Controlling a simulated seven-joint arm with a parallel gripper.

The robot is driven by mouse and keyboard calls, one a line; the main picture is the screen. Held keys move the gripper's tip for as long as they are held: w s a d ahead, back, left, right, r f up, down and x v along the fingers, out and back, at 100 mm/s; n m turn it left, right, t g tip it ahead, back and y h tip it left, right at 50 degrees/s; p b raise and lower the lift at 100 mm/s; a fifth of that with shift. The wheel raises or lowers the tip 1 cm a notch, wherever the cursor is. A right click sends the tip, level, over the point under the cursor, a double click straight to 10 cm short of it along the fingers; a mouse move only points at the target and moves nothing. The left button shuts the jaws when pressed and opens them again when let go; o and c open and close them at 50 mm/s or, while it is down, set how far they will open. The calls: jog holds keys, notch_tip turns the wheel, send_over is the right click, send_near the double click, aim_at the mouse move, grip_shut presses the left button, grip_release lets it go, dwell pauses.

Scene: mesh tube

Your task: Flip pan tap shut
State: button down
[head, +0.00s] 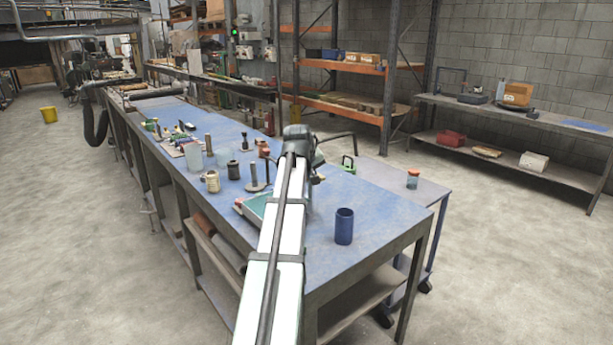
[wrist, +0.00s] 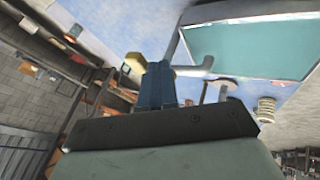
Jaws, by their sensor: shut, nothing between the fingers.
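The shallow pan with a teal inside and grey rim (head: 245,212) lies on the blue-topped bench; my arm hides much of it in the head view. In the wrist view the pan (wrist: 180,44) fills the upper right. A grey pipe-like part (wrist: 195,69), possibly the tap, sticks out at the pan's near corner; its lever position cannot be told. My gripper (wrist: 156,68) is shut and empty, its blue fingers just left of that grey part. A pale yellow block-like thing (wrist: 135,62) shows at the fingertips; I cannot tell if they touch it.
The bench (head: 375,215) holds a dark blue cup (head: 344,226) right of my arm and a cream mug (head: 212,181), a dark upright stand (head: 254,178) and several small items left of it.

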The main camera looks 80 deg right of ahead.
jog(key=shift+s+d, duration=0.15)
jog(key=shift+s, duration=0.2)
dwell(0.4)
jog(key=w+a+r, duration=0.3)
jog(key=a+r, duration=0.5)
jog(key=a, duration=0.1)
jog(key=shift+w, duration=0.3)
